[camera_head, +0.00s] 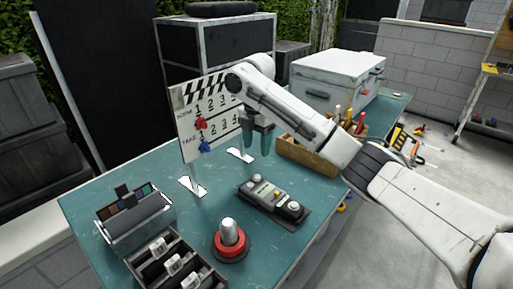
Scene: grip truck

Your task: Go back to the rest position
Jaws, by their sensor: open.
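My gripper (257,141) hangs at the end of my white arm, pointing down over the teal table (160,168). It is open, and I see nothing between its fingers. It is in front of the right part of the white clapperboard (188,143), which stands upright on the table. The clapperboard has black stripes, handwritten numbers, and a red and a blue clip on its face.
A red-based device with a silver knob (230,237) stands at the front. A grey box with coloured swatches (132,215) and a dark compartment tray (205,277) are at front left. A wooden crate of tools (300,153) and a white case (337,72) stand behind my arm.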

